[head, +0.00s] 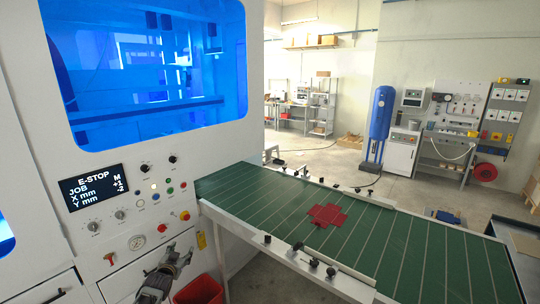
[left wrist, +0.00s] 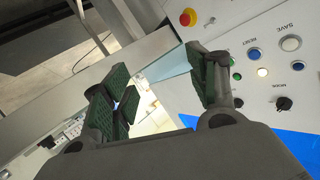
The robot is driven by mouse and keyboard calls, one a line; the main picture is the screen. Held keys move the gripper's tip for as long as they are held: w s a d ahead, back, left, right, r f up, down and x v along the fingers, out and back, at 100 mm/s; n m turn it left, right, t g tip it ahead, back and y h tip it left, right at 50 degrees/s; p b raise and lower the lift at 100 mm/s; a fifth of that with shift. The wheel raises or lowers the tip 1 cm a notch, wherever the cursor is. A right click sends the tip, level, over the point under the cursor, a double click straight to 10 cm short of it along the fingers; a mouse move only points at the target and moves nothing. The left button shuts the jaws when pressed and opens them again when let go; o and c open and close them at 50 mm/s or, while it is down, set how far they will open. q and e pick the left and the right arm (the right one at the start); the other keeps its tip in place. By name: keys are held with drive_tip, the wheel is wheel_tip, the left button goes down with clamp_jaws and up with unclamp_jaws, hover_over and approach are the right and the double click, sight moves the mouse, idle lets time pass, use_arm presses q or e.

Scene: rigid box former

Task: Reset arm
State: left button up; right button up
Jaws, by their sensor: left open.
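My left gripper (head: 174,262) is in front of the machine's lower panel, low in the head view. In the left wrist view my left gripper (left wrist: 160,88) has its two green-padded fingers spread apart, with nothing visible between them. The control panel (left wrist: 222,22) lies beyond the fingers there, with a red emergency-stop button (left wrist: 187,17), a blue button (left wrist: 253,54) labelled RESET and a white button (left wrist: 290,43) labelled SAVE. No contact with the panel is clear. My right gripper is in neither view.
The machine's display (head: 94,189) reads E-STOP. A green conveyor (head: 405,255) runs off to the right, with a flat red cross-shaped piece (head: 327,215) on it. A red bin (head: 200,290) stands below, close to my left gripper. A blue tank (head: 380,120) stands at the back.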

use_arm(q)
drive_tip(key=s+d+f+g, duration=0.3)
drive_tip(key=s+f+g, duration=0.1)
drive_tip(key=s+f, duration=1.25)
drive_tip(key=s+d+f+g, duration=0.2)
drive_tip(key=s+f+g, duration=0.1)
drive_tip(key=s+f, duration=1.4)
drive_tip(key=s+d+f+g, duration=0.2)
drive_tip(key=s+f, duration=0.4)
drive_tip(key=s, duration=0.6)
drive_tip(key=s+d+f+g, duration=0.2)
drive_tip(key=s+f, duration=0.4)
drive_tip(key=s, duration=0.7)
drive_tip(key=s+d+f+g+h, duration=0.1)
drive_tip(key=s+f, duration=0.5)
drive_tip(key=s, duration=0.6)
drive_tip(key=shift+s+d+g, duration=0.3)
drive_tip(key=shift+d+g, duration=0.25)
drive_tip(key=shift+g, duration=0.25)
